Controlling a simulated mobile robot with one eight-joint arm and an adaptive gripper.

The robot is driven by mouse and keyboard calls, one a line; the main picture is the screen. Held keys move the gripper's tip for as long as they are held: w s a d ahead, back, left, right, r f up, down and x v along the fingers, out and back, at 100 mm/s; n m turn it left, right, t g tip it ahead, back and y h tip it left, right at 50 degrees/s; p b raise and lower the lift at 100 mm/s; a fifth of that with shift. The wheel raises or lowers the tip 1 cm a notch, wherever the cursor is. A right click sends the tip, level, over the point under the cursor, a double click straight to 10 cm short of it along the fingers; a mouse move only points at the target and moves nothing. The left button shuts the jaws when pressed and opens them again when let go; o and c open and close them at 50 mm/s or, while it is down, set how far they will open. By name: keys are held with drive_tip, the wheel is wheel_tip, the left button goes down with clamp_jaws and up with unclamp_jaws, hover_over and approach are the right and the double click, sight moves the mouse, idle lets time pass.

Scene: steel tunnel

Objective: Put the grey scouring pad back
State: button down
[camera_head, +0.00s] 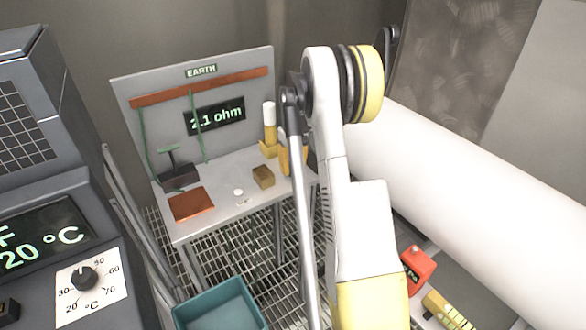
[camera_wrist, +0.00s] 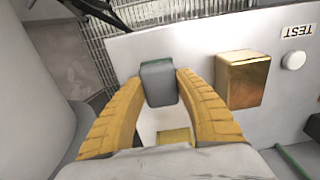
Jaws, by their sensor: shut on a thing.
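In the wrist view my gripper (camera_wrist: 161,88) has its two yellow fingers shut on a small grey block, the scouring pad (camera_wrist: 158,76). The pad sits upright between the fingertips, over the right end of the light grey bench (camera_head: 222,212). I cannot tell whether it touches the bench top. In the head view the gripper (camera_head: 286,160) shows only as a bit of yellow behind my arm, and the pad is hidden there. A yellow piece (camera_wrist: 174,136) shows between the fingers, nearer the palm; I cannot tell what it is.
A brass block (camera_head: 263,177) stands beside the gripper; it also shows in the wrist view (camera_wrist: 240,80). A white and yellow cylinder (camera_head: 269,118) stands behind it. A copper plate (camera_head: 191,205) and white button (camera_head: 238,192) lie left. A teal bin (camera_head: 219,305) is below.

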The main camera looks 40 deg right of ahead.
drive_tip(key=shift+f, duration=0.2)
drive_tip(key=c, duration=0.9)
unclamp_jaws()
drive_tip(key=shift+c, duration=0.2)
drive_tip(key=shift+r, duration=0.1)
